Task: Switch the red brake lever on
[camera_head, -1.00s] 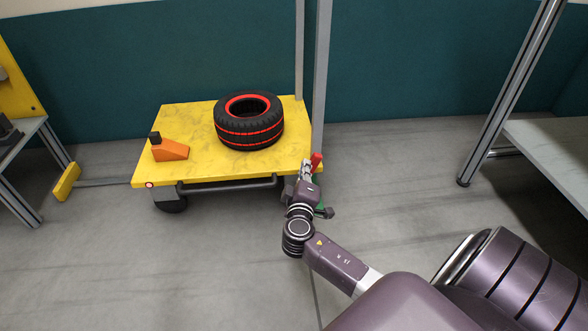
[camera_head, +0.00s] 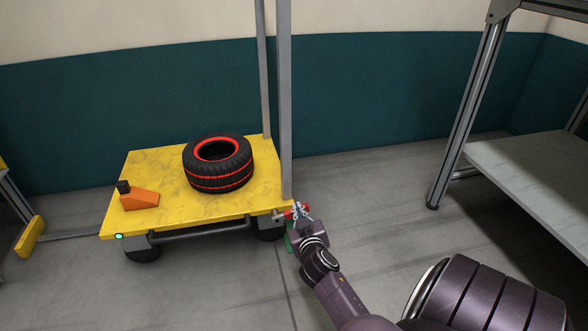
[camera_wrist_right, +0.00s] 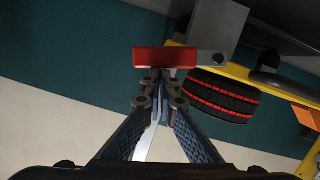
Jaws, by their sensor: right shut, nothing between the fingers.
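The red brake lever (camera_head: 289,215) is at the near right corner of the yellow cart (camera_head: 150,218), and it lies low, roughly level. My right gripper (camera_head: 299,206) is at the lever and partly covers it. In the right wrist view the red lever (camera_wrist_right: 165,58) crosses just beyond the fingertips of my right gripper (camera_wrist_right: 158,80). The fingers are together with nothing between them; I cannot tell whether they touch the lever. A small round light (camera_head: 119,236) on the cart's front left corner glows green. My left gripper is not in view.
A black tyre with red stripes (camera_head: 218,172) and an orange wedge (camera_head: 140,200) with a black block lie on the cart. Grey posts (camera_head: 285,100) rise at its right side. A grey shelf table (camera_head: 520,165) stands at right.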

